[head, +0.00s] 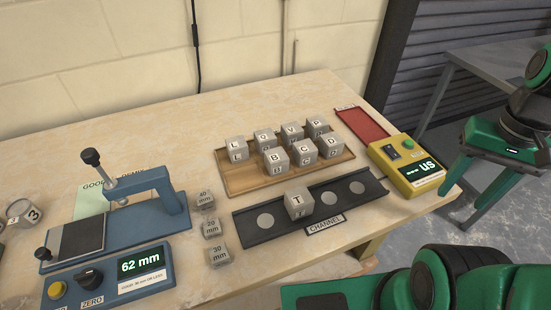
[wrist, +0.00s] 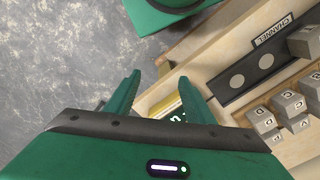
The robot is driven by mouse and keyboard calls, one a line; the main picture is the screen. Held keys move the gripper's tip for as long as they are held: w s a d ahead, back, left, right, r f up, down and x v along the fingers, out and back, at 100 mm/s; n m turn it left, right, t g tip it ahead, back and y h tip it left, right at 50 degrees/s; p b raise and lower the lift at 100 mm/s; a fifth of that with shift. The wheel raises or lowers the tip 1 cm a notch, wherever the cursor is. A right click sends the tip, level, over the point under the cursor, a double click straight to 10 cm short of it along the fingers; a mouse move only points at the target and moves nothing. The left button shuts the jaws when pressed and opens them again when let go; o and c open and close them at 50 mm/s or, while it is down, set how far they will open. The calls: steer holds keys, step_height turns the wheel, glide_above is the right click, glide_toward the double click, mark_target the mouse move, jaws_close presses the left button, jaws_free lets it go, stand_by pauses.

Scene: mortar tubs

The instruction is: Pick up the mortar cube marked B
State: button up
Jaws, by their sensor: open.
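The cube marked B (head: 276,160) is a grey mortar cube at the left end of the front row on a wooden tray (head: 238,187). Cube C stands beside it on the right and cube L behind it on the left. In the wrist view cubes show at the right edge; B's letter cannot be read there. My gripper (head: 464,198) is open and empty, off the table's right side, well right of the cubes. Its two green fingers stand apart in the wrist view (wrist: 159,76).
Cube T (head: 298,204) sits on the dark channel strip (head: 262,232) in front of the tray. A yellow meter (head: 405,166) and a red tray (head: 362,126) lie between my gripper and the cubes.

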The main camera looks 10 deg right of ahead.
steer(key=shift+m, duration=0.8)
steer(key=w+a, duration=0.1)
steer(key=w, duration=0.1)
steer(key=w+a, duration=0.1)
steer(key=w, duration=0.1)
steer(key=w+a+r, duration=0.1)
steer(key=w, duration=0.2)
steer(key=shift+a+r, duration=0.1)
steer(key=shift+a, duration=0.1)
steer(key=w+a+m+y, duration=0.1)
steer(key=w+a+m, duration=0.1)
steer(key=w+a, duration=0.65)
steer(key=m+g+y, duration=0.1)
steer(key=m+y, duration=0.2)
steer(key=m, duration=0.2)
glide_toward(277, 154)
steer(key=x, duration=1)
steer(key=shift+a+f, duration=0.1)
steer(key=shift+f, duration=0.25)
steer(key=c, duration=1)
